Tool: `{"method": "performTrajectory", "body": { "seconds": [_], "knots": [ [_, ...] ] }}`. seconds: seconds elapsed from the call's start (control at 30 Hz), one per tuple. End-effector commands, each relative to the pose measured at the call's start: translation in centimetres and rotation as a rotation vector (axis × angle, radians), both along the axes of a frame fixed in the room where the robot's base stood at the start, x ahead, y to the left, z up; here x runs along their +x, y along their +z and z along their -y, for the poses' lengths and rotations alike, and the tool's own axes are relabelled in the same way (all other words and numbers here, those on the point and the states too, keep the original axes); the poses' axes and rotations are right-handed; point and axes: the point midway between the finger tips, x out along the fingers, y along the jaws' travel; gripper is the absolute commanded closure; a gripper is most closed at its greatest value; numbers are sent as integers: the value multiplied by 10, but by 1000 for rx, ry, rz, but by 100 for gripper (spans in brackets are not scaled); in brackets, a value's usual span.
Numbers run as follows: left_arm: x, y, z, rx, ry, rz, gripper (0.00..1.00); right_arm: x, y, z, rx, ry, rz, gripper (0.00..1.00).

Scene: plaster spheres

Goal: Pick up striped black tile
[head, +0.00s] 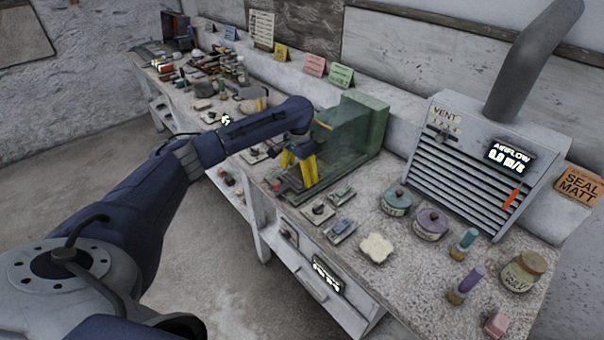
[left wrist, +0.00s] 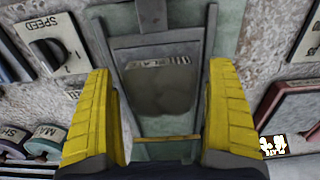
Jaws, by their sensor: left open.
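My left gripper (head: 299,178) is open, its two yellow fingers pointing down over the base of a green machine (head: 362,128) on the bench. In the left wrist view the open left gripper (left wrist: 160,85) has its fingers on either side of a grey-brown piece (left wrist: 160,95) with a pale, dark-striped band along its far edge. This piece lies in a grey frame, with a gap to each finger. I cannot tell for sure that it is the striped black tile; no other clearly striped black tile shows. My right gripper is not in view.
A vent box (head: 478,165) with a pipe stands at the right. Lidded jars (head: 397,200), small bottles (head: 465,243) and a cream block (head: 376,248) sit on the bench front. Knob switches (head: 318,211) lie beside the machine. Clutter fills the far left end.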

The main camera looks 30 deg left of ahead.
Motion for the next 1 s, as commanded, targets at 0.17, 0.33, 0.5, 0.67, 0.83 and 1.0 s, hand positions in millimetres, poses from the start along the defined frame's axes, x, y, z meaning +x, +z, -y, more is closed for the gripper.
{"method": "performTrajectory", "body": {
  "seconds": [0.17, 0.33, 0.5, 0.67, 0.83, 1.0],
  "knots": [
    [0, 0, 0, 0, 0, 0, 16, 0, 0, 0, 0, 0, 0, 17],
    [0, 0, 0, 0, 0, 0, 36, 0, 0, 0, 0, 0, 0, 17],
    [0, 0, 0, 0, 0, 0, 55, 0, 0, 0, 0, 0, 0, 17],
    [0, 0, 0, 0, 1, 0, 74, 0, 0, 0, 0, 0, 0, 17],
    [0, 1, 0, 0, 1, 1, 80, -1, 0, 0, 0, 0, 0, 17],
    [0, 2, 0, 0, 1, 1, 80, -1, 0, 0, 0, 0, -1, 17]
  ]
}}
